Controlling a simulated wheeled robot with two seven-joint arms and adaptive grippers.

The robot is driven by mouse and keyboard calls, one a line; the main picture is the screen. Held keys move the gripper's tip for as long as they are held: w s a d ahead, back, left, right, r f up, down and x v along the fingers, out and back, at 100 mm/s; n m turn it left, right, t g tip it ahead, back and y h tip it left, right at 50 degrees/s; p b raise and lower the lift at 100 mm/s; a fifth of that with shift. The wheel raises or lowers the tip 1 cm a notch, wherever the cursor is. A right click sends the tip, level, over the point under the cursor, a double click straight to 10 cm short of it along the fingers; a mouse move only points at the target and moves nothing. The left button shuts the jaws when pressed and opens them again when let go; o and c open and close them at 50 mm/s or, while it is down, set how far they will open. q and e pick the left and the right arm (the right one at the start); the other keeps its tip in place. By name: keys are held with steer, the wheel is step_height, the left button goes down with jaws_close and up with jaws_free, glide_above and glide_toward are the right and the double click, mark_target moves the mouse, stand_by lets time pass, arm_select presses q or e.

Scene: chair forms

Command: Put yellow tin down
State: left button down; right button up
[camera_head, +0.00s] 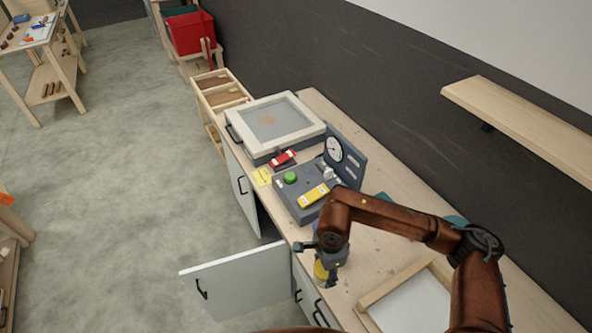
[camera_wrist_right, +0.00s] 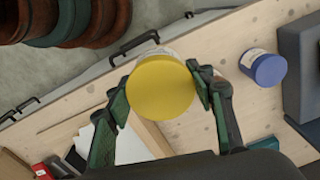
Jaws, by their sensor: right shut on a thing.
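The yellow tin (camera_head: 320,271) is at the front edge of the wooden workbench (camera_head: 375,258), partly hidden by my right gripper (camera_head: 327,265). In the right wrist view the round yellow top of the tin (camera_wrist_right: 160,87) sits between the two fingers of my right gripper (camera_wrist_right: 160,92), which is shut on it. I cannot tell whether the tin touches the bench or is held just above it. My left gripper is not in view.
A blue tin (camera_wrist_right: 264,69) stands on the bench near the yellow one. A white-bottomed wooden tray (camera_head: 415,303) lies to the right. A grey gauge fixture (camera_head: 345,158) stands behind. A cupboard door (camera_head: 240,288) hangs open in front of the bench.

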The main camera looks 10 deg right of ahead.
steer(key=shift+w+d+r+n, duration=0.15)
steer(key=shift+d+n, duration=0.4)
steer(key=shift+n, duration=0.35)
steer(key=d+r+n, duration=0.3)
steer(key=d+n, duration=0.3)
steer(key=n, duration=0.7)
steer(key=shift+w+d+n+b, duration=0.15)
steer(key=shift+w+n+b, duration=0.25)
steer(key=shift+w, duration=0.05)
